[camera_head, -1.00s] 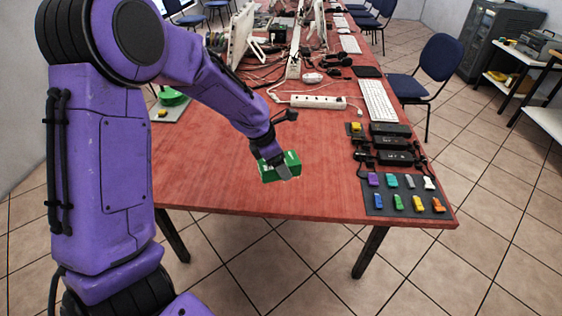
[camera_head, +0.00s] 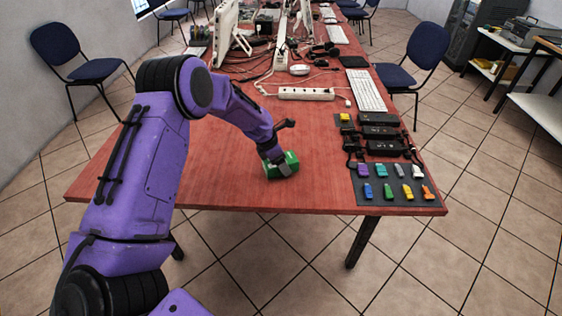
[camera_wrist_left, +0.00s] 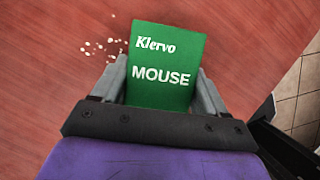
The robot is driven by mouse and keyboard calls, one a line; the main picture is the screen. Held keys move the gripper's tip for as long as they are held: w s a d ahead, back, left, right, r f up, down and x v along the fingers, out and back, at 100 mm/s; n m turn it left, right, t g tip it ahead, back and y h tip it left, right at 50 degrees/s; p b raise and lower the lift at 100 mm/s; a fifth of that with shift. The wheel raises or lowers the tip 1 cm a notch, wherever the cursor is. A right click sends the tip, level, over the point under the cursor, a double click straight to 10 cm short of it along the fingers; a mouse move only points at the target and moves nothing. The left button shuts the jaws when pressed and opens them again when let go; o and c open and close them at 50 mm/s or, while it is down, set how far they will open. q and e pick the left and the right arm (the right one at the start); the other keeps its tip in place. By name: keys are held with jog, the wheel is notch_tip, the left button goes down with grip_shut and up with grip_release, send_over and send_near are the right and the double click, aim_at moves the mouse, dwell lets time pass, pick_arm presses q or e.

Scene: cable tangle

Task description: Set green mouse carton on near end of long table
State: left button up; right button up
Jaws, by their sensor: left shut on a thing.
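The green mouse carton (camera_head: 283,166) is at the near end of the long red-topped table (camera_head: 220,190), a little back from the front edge. In the left wrist view the carton (camera_wrist_left: 164,68) shows its face with "Klervo" and "MOUSE" on it. My left gripper (camera_head: 279,165) is shut on the carton, one finger on each side; its fingers also show in the left wrist view (camera_wrist_left: 160,90). I cannot tell whether the carton's underside touches the tabletop. My right gripper is not in view.
A dark mat (camera_head: 395,190) with several coloured USB sticks lies at the front right corner. Black adapters (camera_head: 380,133), a white keyboard (camera_head: 366,91) and a white power strip (camera_head: 306,94) lie farther back. The front left tabletop is clear. Small pale crumbs (camera_wrist_left: 100,47) lie beside the carton.

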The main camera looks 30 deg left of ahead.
pick_arm(q)
jog(key=o, duration=1.1)
jog(key=shift+f, duration=0.15)
jog(key=v, duration=1.2)
jog(key=shift+r, duration=0.25)
jog(key=shift+w, duration=0.1)
